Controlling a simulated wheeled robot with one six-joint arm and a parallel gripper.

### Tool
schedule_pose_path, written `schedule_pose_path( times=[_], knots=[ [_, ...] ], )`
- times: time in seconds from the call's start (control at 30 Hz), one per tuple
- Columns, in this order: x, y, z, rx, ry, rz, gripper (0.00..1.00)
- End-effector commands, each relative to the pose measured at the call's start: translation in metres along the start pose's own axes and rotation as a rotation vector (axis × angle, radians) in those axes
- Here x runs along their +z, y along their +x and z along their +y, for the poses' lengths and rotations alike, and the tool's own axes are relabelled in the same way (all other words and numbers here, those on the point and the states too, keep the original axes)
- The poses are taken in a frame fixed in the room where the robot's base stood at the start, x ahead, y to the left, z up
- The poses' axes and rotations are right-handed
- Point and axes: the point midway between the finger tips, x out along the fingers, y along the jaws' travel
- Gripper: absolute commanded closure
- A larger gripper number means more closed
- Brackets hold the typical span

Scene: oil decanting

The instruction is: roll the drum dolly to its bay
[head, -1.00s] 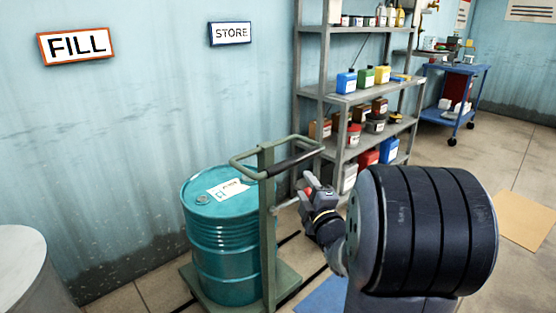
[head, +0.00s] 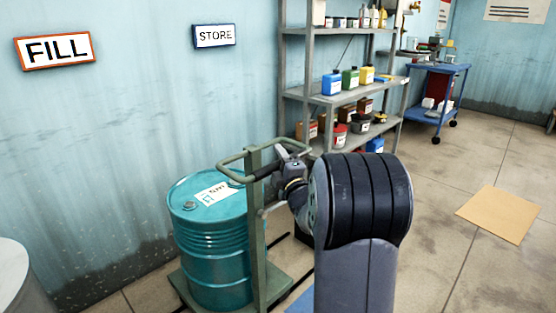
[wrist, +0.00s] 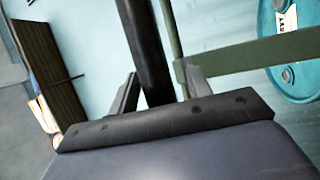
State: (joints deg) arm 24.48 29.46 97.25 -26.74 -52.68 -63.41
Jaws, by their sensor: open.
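The drum dolly (head: 258,240) is a green frame with a flat base and a looped handle whose grip is black. It stands near the wall with a teal drum (head: 215,265) on its base. My gripper (head: 285,165) is at the handle's right part. In the wrist view, my open gripper (wrist: 157,88) has the black grip (wrist: 152,50) between its two fingers; whether they touch it I cannot tell. A green bar and the drum (wrist: 292,55) show at the right there. A STORE sign (head: 214,36) and a FILL sign (head: 55,50) hang on the wall.
A metal shelf (head: 330,99) with bottles and cans stands behind the dolly. A blue cart (head: 436,98) is at the back right. Flat cardboard (head: 498,214) lies on open floor at right. A grey drum (head: 12,275) is at the left edge. Dark lines mark the floor beside the dolly.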

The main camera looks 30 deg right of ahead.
Motion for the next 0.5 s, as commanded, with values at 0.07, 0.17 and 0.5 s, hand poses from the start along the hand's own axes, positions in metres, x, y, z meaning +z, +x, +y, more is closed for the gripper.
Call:
schedule_pose_path(
  times=[0.07,0.17,0.5],
  knots=[
    [-0.0001,0.0031,-0.0001,0.0,0.001,0.0,0.53],
    [0.0,0.0042,-0.0002,-0.001,0.001,-0.001,0.53],
    [0.0001,0.0039,-0.0002,-0.001,0.001,-0.001,0.66]
  ],
)
